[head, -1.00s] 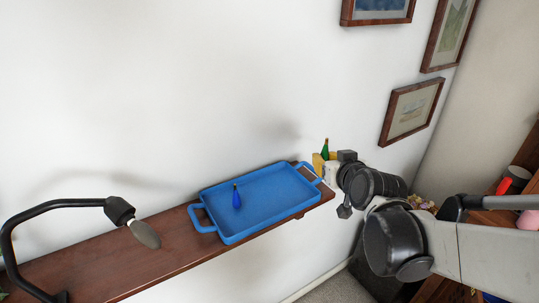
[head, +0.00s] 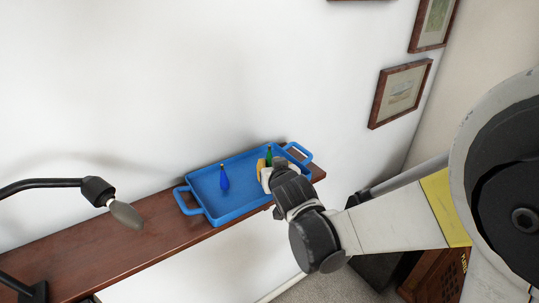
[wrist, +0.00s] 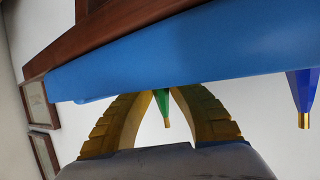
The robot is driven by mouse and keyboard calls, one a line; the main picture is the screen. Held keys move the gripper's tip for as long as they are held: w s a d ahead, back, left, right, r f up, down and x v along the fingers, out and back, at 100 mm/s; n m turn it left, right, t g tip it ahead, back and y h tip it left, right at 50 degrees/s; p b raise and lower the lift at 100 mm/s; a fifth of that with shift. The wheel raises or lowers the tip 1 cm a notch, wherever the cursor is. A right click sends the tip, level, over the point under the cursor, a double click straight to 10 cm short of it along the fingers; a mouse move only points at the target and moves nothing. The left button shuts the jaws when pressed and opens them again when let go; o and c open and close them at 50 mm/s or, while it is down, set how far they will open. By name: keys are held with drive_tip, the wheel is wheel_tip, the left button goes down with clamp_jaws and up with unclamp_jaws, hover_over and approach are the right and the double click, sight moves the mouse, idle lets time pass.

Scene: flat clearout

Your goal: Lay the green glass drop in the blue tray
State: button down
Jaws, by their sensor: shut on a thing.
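The blue tray (head: 235,213) lies on the brown shelf. My gripper (head: 265,166) is at the right part of the tray in the head view, shut on the green glass drop (head: 269,154), which stands about upright. In the wrist view the green drop (wrist: 162,102) sits between my two yellow fingers (wrist: 160,95). The tray's blue wall (wrist: 190,50) hides the fingertips and part of the drop there. I cannot tell whether the drop touches the tray floor. A blue glass drop (head: 224,178) with a gold tip stands in the tray, left of my gripper.
A black lamp (head: 98,190) stands on the left part of the shelf (head: 160,232). The white wall rises behind the tray, with framed pictures (head: 400,93) at the right. The tray is clear between the two drops.

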drive_tip(key=shift+r, duration=0.1)
drive_tip(key=shift+s, duration=0.1)
drive_tip(key=c, duration=1.4)
unclamp_jaws()
drive_tip(key=shift+r, duration=0.1)
drive_tip(key=p+v, duration=0.3)
drive_tip(key=v, duration=0.9)
drive_tip(key=s+d+m+g+h, duration=0.2)
drive_tip(key=s+d+g, duration=0.4)
drive_tip(key=s+d, duration=1)
drive_tip(key=shift+s+f+h, duration=0.25)
drive_tip(key=shift+f+h, duration=0.05)
drive_tip(key=shift+f, duration=0.05)
